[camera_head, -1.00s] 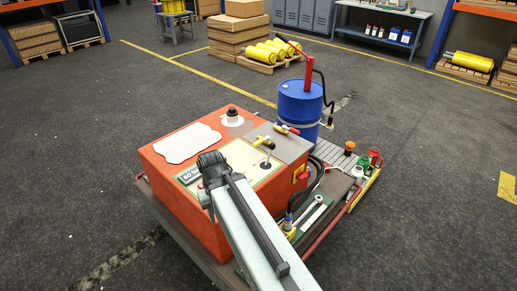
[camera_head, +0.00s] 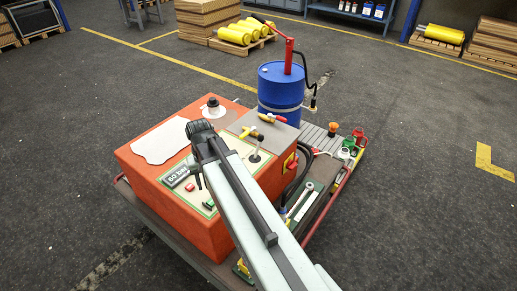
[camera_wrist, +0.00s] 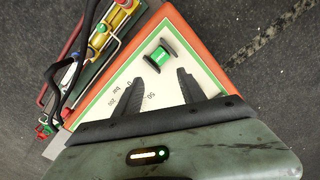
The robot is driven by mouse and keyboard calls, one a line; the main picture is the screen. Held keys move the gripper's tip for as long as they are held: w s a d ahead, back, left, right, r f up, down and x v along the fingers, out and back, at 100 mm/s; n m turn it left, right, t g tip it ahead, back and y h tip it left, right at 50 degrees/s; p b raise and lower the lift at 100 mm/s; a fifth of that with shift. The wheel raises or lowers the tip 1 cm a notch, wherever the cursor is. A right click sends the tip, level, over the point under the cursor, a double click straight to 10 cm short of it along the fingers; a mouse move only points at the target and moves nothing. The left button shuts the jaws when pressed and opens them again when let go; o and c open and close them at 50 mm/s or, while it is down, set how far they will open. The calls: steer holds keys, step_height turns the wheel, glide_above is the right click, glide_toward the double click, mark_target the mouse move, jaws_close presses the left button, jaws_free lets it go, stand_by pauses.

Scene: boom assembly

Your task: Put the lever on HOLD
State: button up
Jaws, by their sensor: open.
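The lever (camera_head: 255,157), a dark stem with a round knob on a black base, stands on the pale panel of the orange box, right of my arm in the head view. I cannot read a HOLD mark. My gripper (camera_head: 198,178) is over the left part of the panel, apart from the lever, partly hidden by my arm. In the wrist view my gripper (camera_wrist: 163,76) is open, with two dark fingers spread and nothing between them.
The orange box (camera_head: 150,180) carries a display (camera_head: 176,176), a red button (camera_head: 190,187) and yellow-handled valves (camera_head: 248,131). A blue drum (camera_head: 280,90) with a red pump (camera_head: 289,58) stands behind it. Cables and tools lie at the right. Floor is open around the cart.

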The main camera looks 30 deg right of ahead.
mark_target(260, 137)
steer(key=w+d+m, duration=0.3)
steer(key=d, duration=0.7)
steer(key=w+d+m, duration=0.3)
steer(key=w+d, duration=0.1)
steer(key=d, duration=0.6)
steer(key=w+d+m, duration=0.3)
steer(key=w+d, duration=0.1)
steer(key=d, duration=0.6)
steer(key=shift+w+d+f+m+t, duration=0.1)
steer(key=shift+d+m+t, duration=0.15)
steer(key=shift+m+t, duration=0.05)
steer(key=shift+a+f, duration=0.1)
steer(key=shift+f, duration=0.1)
steer(key=f+b, duration=0.3)
steer(key=b, duration=0.1)
steer(key=f+b, duration=0.4)
steer(key=shift+w+a+f, duration=0.2)
steer(key=shift+f, duration=0.1)
steer(key=shift+r, duration=0.15)
jaws_close()
